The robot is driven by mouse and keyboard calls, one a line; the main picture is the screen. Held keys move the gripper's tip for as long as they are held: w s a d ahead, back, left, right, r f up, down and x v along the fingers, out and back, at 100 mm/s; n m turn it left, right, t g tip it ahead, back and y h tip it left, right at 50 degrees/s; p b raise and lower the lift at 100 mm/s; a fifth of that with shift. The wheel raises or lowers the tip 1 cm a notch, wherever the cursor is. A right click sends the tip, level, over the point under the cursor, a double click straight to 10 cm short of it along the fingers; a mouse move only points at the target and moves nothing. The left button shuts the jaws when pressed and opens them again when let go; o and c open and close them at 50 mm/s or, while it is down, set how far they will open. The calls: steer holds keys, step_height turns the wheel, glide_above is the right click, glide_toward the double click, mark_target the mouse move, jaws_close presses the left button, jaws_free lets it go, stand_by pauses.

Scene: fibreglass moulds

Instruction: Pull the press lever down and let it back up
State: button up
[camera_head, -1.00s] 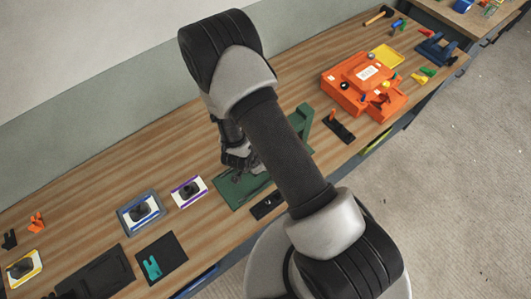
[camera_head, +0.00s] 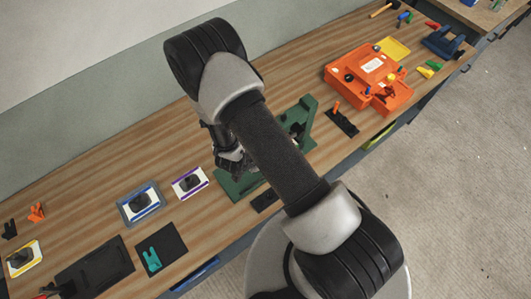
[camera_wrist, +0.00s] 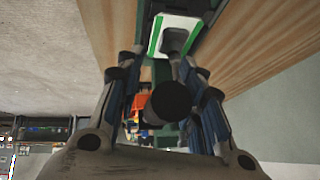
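The green press stands on the wooden bench in the head view, partly hidden behind my arm. Its base plate (camera_head: 228,187) shows left of the arm and its green upright (camera_head: 308,112) shows to the right. My gripper (camera_head: 232,165) is over the base plate's left end, mostly hidden by my own wrist. In the wrist view, the gripper's fingers (camera_wrist: 160,62) are apart. A dark round knob (camera_wrist: 170,102), apparently the lever's end, lies between them, with a gap visible at its left. I cannot tell whether it touches the right finger. The lever's shaft is hidden.
A white plate with a green border (camera_wrist: 178,36) shows beyond the fingertips. Purple-edged (camera_head: 190,183) and blue-edged plates (camera_head: 141,204) lie left of the press. An orange mould (camera_head: 368,78) and a black strip (camera_head: 342,123) lie right. Bare wood lies behind the plates.

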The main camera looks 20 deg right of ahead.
steer(key=shift+o, duration=1.2)
steer(key=shift+r, duration=0.1)
steer(key=shift+a+r, duration=0.2)
steer(key=shift+r, duration=0.25)
steer(key=v, duration=1.1)
steer(key=shift+s+a, duration=0.1)
